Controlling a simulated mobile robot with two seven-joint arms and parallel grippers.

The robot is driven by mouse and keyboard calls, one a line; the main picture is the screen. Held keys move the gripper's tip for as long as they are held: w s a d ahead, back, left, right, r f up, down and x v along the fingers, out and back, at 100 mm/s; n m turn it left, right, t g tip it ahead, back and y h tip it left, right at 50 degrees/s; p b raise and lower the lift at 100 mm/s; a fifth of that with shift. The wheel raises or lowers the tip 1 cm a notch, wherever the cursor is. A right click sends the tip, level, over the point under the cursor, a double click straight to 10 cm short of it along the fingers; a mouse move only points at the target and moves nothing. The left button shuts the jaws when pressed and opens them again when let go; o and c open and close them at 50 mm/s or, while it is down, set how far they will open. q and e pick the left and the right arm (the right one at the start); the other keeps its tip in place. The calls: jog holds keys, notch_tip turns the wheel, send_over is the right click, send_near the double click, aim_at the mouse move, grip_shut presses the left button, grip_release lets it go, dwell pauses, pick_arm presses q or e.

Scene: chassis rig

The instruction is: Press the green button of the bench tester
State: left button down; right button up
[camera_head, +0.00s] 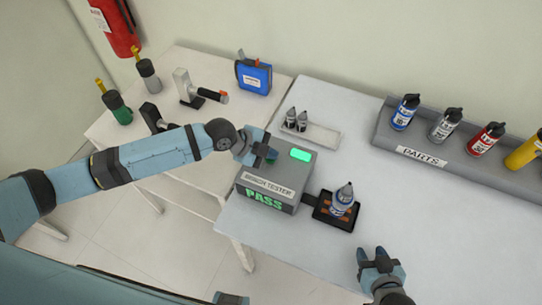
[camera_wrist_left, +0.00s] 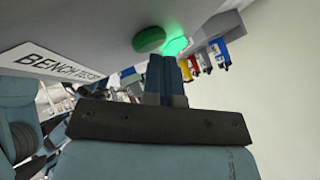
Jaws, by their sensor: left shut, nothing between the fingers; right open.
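The bench tester (camera_head: 288,200) is a grey box at the left of the right-hand table. Its front reads "PASS" in green, and a bright green lamp (camera_head: 300,155) glows on top. The green button (camera_wrist_left: 149,40) is a round dark green cap, seen in the left wrist view beside the glowing lamp (camera_wrist_left: 176,46). In the head view my left gripper (camera_head: 264,150) is over the tester's top and largely covers the button. Its fingers (camera_wrist_left: 168,75) are shut and empty, close to the button; I cannot tell whether they touch. My right gripper (camera_head: 377,255) is open and empty at the table's front.
A bottle (camera_head: 343,197) stands on a black pad (camera_head: 325,216) right of the tester. A small tray (camera_head: 322,137) with two dark bottles lies behind. A grey parts rack (camera_head: 455,160) holds several bottles. Tools and a blue box (camera_head: 254,77) are on the left table.

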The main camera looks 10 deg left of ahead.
pick_arm(q)
jog(key=shift+f, duration=0.2)
pick_arm(e)
jog(key=shift+f, duration=0.1)
pick_arm(q)
jog(key=shift+r, duration=0.15)
jog(key=shift+r+p, duration=0.35)
jog(key=shift+r, duration=0.15)
pick_arm(e)
jog(key=shift+r, duration=0.55)
pick_arm(q)
jog(key=shift+r+p, duration=2.15)
jog(key=shift+r, duration=0.85)
pick_arm(e)
jog(key=shift+r, duration=2.15)
jog(key=shift+f, duration=0.1)
